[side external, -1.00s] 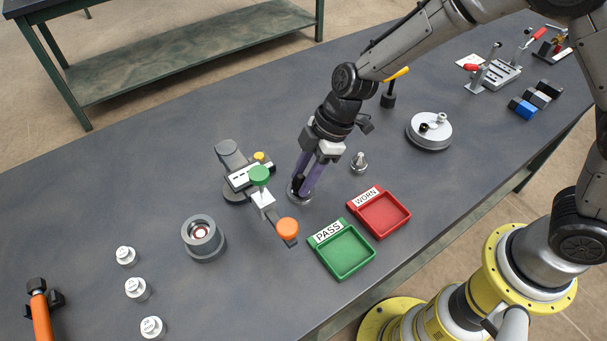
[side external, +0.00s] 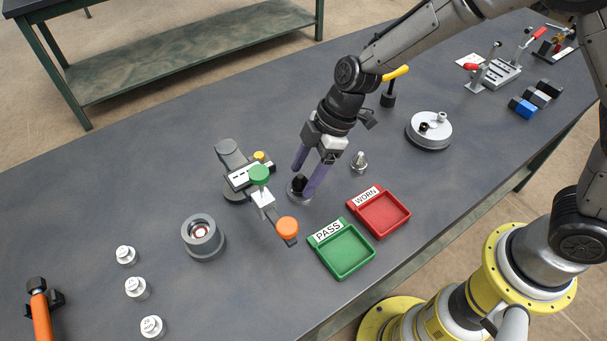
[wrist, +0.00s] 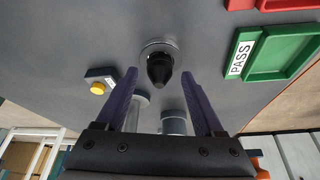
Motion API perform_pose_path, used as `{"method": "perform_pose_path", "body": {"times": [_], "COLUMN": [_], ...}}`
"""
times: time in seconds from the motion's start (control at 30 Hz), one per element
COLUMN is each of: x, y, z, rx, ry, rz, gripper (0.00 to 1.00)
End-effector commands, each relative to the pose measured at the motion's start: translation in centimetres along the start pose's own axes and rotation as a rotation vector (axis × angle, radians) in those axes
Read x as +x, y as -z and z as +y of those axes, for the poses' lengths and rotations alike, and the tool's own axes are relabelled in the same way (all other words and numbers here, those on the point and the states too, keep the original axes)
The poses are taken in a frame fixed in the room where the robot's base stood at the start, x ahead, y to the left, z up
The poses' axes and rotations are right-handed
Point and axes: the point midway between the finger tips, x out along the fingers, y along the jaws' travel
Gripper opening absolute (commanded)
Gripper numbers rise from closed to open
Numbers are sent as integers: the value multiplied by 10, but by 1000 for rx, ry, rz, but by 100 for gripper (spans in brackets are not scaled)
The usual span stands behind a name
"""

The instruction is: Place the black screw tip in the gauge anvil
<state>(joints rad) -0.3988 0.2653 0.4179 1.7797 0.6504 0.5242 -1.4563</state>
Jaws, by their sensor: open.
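The black screw tip (side external: 299,183) stands in a small round metal seat (side external: 293,195) on the table, right of the gauge. In the wrist view the black tip (wrist: 160,72) shows as a dark cone on a grey disc. My gripper (side external: 304,182) is open, its purple fingers spread on either side of the tip. The wrist view shows gaps between the fingers (wrist: 160,85) and the tip.
A silver cone-shaped part (side external: 359,161) stands to the right. The green PASS tray (side external: 347,271) and red WORN tray (side external: 381,234) lie in front. A grey cup (side external: 204,255) and several white weights (side external: 136,288) are left. A silver round fixture (side external: 430,144) stands farther right.

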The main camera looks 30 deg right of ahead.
Motion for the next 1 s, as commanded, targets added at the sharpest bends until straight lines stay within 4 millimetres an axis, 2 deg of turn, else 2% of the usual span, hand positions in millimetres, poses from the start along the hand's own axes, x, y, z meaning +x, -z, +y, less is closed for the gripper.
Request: {"method": "perform_pose_path", "body": {"times": [0.3,0.5,0.63,0.9,1.0], "x": [-65,-96,-107,-113,-130], "y": [0,0,0,-1,-9], "z": [1,1,0,0,-5], "rx": [0,1,2,8,63], "ry": [-6,-4,-3,-5,-31], "rz": [2,2,0,-1,-3], "gripper": [70,70,70,70,70]}}
